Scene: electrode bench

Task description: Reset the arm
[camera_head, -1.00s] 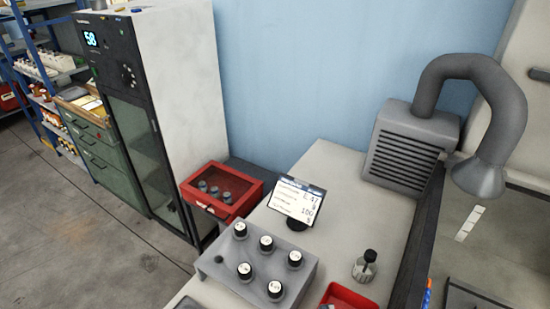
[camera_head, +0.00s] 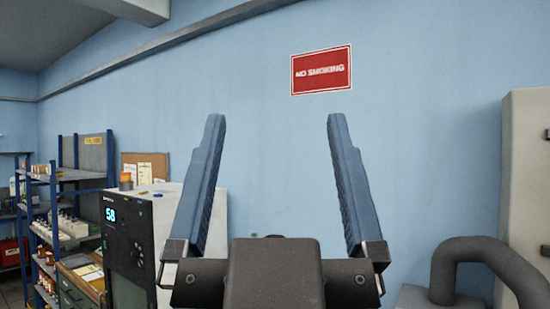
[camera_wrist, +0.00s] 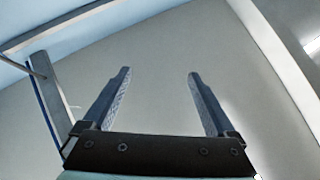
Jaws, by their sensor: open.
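My gripper (camera_head: 271,125) stands upright in the middle of the head view, its two blue-grey fingers pointing up and spread wide. Nothing is between the fingers. The gripper also shows in the wrist view (camera_wrist: 158,75), open and empty, against a plain pale surface and a ceiling beam. In the head view it is in front of the blue wall, and it touches nothing that I can see.
A tall cabinet with a lit display (camera_head: 111,214) stands at the left, beside blue shelving (camera_head: 82,180) with bottles. A grey duct hose (camera_head: 490,262) is at the lower right. A red no-smoking sign (camera_head: 321,71) hangs on the wall. The bench top is out of view.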

